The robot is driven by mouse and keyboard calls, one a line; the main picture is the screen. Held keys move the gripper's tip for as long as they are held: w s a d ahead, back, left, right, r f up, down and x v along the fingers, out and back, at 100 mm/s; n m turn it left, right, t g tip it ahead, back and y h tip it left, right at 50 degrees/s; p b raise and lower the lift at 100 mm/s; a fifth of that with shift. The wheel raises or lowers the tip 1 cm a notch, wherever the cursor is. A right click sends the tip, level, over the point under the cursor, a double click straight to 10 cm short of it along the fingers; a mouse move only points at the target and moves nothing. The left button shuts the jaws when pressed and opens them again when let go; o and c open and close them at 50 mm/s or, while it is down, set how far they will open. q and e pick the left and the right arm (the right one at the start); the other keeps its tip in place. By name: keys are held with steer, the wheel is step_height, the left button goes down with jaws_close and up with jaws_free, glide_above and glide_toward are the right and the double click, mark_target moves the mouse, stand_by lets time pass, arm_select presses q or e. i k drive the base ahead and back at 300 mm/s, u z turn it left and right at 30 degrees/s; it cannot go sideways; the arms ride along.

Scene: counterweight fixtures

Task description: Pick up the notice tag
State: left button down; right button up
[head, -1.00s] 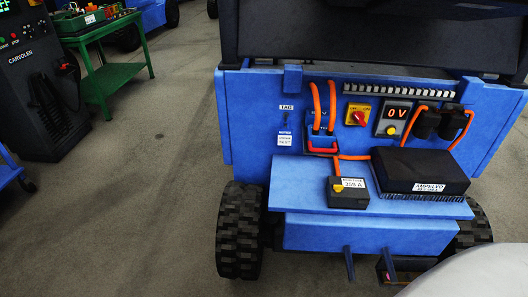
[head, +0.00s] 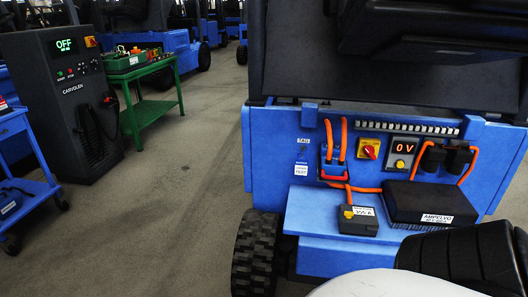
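The notice tag (head: 301,169) is a small tag with a blue top and a white lower part bearing dark print. It hangs upright on the blue rear panel (head: 268,150) of the vehicle, below a small white label reading TAG. It is left of the orange cables and the red-handled connector (head: 334,175). Nothing covers the tag. Neither of my grippers shows in the head view, so I cannot see their distance from it.
A dark charger cabinet (head: 75,110) and a green table (head: 150,112) stand to the left. Open floor lies between them and the vehicle.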

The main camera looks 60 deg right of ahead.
mark_target(301, 168)
steer(key=z, duration=0.1)
steer(key=i, duration=2.15)
steer(key=z, duration=1.8)
steer(key=i, duration=1.1)
steer(key=z, duration=1.05)
